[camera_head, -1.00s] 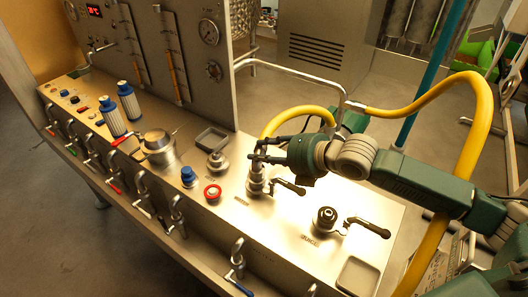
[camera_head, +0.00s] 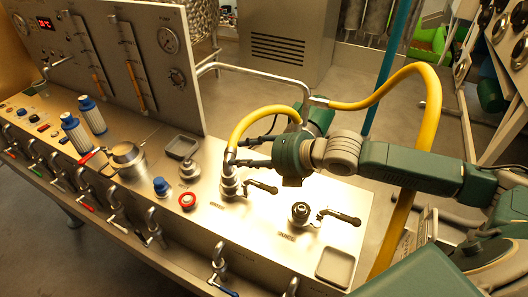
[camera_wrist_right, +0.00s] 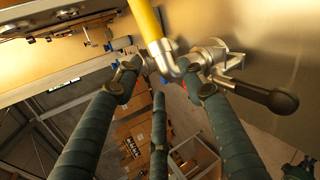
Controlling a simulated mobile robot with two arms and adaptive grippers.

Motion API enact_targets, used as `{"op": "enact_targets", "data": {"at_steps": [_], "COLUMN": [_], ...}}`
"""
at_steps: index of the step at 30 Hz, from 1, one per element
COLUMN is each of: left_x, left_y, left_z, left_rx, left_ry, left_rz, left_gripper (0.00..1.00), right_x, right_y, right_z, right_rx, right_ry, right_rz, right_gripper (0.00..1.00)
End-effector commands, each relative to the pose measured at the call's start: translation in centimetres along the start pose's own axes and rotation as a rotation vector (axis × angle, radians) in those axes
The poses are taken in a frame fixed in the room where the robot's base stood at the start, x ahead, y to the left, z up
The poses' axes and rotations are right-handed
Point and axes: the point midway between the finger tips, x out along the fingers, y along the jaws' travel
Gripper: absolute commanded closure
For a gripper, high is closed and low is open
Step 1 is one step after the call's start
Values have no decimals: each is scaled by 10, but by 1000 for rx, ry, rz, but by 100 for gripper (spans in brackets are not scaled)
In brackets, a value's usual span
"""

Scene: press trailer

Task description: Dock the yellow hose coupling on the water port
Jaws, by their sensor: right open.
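The yellow hose (camera_head: 262,113) arches down to a metal coupling (camera_head: 229,158) at its end. The coupling stands upright on the left of two ports, the water port (camera_head: 229,184), with a black-handled valve (camera_head: 262,187). Whether it is locked there I cannot tell. My right gripper (camera_head: 238,152) is open at the coupling, reaching in from the right. In the right wrist view the metal elbow (camera_wrist_right: 170,66) sits between the spread fingers (camera_wrist_right: 163,72); whether a finger touches it is unclear. My left gripper is not in view.
A second port (camera_head: 300,212) with a black-handled valve stands to the right, near a shallow recessed tray (camera_head: 335,266). A red-ringed button (camera_head: 187,201) and blue cap (camera_head: 161,187) lie left. A bent metal tube (camera_head: 258,71) supports the hose. The gauge panel (camera_head: 150,60) rises behind.

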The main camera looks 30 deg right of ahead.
Motion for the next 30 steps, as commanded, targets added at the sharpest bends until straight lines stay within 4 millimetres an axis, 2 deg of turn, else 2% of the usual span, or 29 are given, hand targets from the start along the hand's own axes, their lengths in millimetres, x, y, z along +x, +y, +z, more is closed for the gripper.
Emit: {"op": "enact_targets", "data": {"at_steps": [13, 21, 30], "left_x": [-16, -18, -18], "left_y": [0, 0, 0], "left_z": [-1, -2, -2], "left_rx": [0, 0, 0], "left_ry": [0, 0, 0], "left_rz": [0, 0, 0], "left_gripper": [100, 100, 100], "right_x": [-37, -58, -64], "right_y": [1, -1, 0], "right_z": [0, 1, 0], "right_rx": [-1, -2, 0], "right_ry": [1, -2, 2], "right_rz": [-3, -3, 0], "right_gripper": [60, 60, 60]}}
